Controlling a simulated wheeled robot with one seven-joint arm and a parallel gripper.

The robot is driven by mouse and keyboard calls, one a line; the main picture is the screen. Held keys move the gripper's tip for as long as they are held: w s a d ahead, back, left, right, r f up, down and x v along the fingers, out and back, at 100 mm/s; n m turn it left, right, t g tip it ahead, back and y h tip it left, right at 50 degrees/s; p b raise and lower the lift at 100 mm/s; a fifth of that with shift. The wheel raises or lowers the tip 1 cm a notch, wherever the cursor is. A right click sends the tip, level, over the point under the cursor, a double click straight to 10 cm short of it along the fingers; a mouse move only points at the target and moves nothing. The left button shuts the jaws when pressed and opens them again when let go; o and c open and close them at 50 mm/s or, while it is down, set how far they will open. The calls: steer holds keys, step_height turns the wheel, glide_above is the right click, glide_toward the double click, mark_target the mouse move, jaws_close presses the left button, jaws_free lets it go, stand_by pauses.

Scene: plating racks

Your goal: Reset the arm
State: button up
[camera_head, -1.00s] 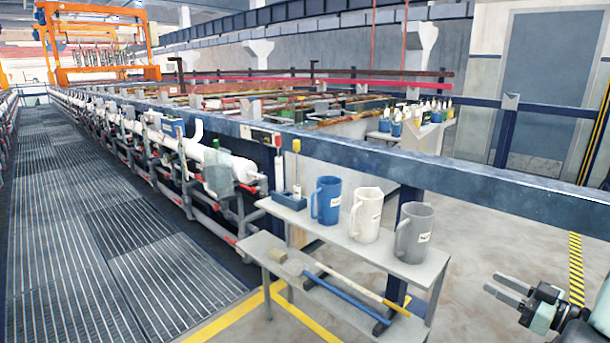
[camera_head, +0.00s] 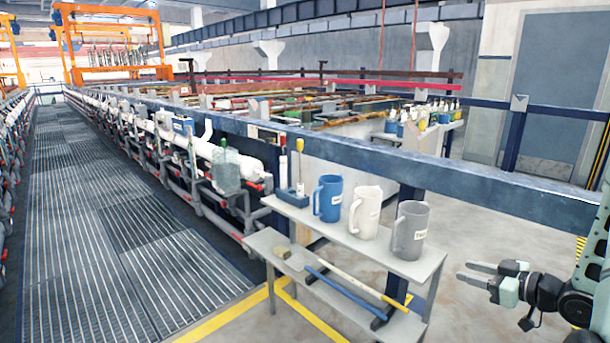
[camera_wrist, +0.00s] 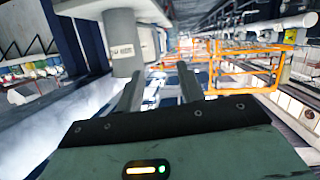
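My gripper (camera_head: 476,275) is at the lower right of the head view, to the right of the small two-level table. Its two fingers point left and stand apart with nothing between them. In the wrist view my gripper (camera_wrist: 160,88) also shows two separated fingers with an empty gap. The arm behind it runs up along the right edge of the head view. The gripper appears clear of the table and the jugs.
A grey table (camera_head: 418,268) carries a blue jug (camera_head: 328,199), a white jug (camera_head: 364,213) and a grey jug (camera_head: 410,231). Long-handled tools lie on its lower shelf (camera_head: 262,243). A blue rail (camera_head: 440,172) runs behind. Floor right of the table is open.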

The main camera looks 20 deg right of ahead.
steer(key=w+a+r+n+g+h+p, duration=0.1)
steer(key=w+a+r+g, duration=0.1)
steer(key=w+a, duration=0.4)
steer(key=w+a+r+n+g+p, duration=0.1)
steer(key=w+a+r+g, duration=0.2)
steer(key=w+a, duration=0.3)
steer(key=s+a+r+g+h+p, duration=0.1)
steer(key=a+r, duration=0.1)
steer(key=a, duration=0.5)
steer(key=s+a+r+g, duration=0.1)
steer(key=a+r+g, duration=0.1)
steer(key=a, duration=0.4)
steer(key=s+a+r+g+p, duration=0.2)
steer(key=s+a+r+g, duration=0.15)
steer(key=s+a, duration=0.8)
steer(key=s+a+r+g, duration=0.1)
steer(key=s+a, duration=0.1)
steer(key=s, duration=0.2)
steer(key=s+a+r+n+g, duration=0.1)
steer(key=s+a+r, duration=0.1)
steer(key=s, duration=0.3)
steer(key=s+a+r+g+h, duration=0.1)
steer(key=s+a, duration=0.3)
steer(key=s, duration=0.1)
steer(key=shift+a+r+p, duration=0.15)
steer(key=shift+r+p, duration=0.15)
steer(key=shift+r, duration=0.05)
steer(key=shift+s, duration=0.1)
